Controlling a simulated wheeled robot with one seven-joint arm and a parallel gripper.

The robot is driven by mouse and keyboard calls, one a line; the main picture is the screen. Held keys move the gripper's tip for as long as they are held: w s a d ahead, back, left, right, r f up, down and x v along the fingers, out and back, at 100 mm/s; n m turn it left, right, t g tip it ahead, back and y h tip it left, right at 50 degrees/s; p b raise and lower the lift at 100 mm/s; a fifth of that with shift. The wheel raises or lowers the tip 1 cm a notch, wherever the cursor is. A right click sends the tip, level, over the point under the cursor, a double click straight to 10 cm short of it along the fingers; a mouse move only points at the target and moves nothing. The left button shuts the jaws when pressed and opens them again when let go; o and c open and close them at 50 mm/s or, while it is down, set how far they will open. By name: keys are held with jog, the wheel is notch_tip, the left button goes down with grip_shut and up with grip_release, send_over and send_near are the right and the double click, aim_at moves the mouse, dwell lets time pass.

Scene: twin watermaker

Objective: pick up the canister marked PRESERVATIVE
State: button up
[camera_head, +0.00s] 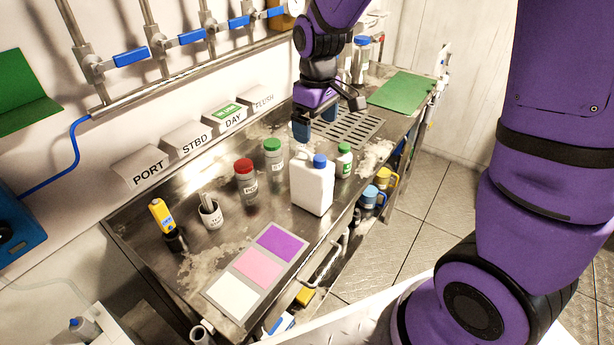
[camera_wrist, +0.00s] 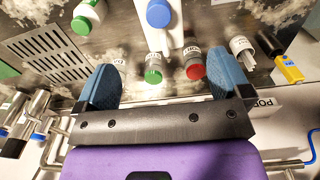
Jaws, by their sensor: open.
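No label reading PRESERVATIVE is legible. A white jug with a blue cap (camera_head: 312,190) stands upright at the counter's front; its cap shows in the wrist view (camera_wrist: 159,13). A grey jar with a green cap (camera_head: 273,160) and a grey jar with a red cap (camera_head: 246,180) stand left of it; both show in the wrist view, green (camera_wrist: 153,74) and red (camera_wrist: 194,69). A small white bottle with a green cap (camera_head: 343,162) stands right of the jug. My gripper (camera_head: 316,122) is open and empty above the counter, behind these containers; its blue fingers show in the wrist view (camera_wrist: 163,88).
A drain grate (camera_head: 355,128) and green mat (camera_head: 402,92) lie to the right. A cup (camera_head: 210,215), a yellow-topped device (camera_head: 162,215) and a colour card (camera_head: 257,268) are at left. Tilted signs (camera_head: 188,137) line the back. Blue-handled valves (camera_head: 131,57) are on the wall.

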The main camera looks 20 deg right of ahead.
aim_at(310, 161)
jog(key=shift+w+a+f, duration=0.2)
jog(key=shift+w+f, duration=0.4)
jog(key=shift+f, duration=0.15)
notch_tip(310, 161, down, 5)
jog(key=shift+f, duration=0.1)
jog(key=shift+s+a+f, duration=0.1)
jog(key=shift+f, duration=1.3)
jog(key=shift+a+f, duration=0.1)
jog(key=shift+f, duration=1.25)
grip_shut()
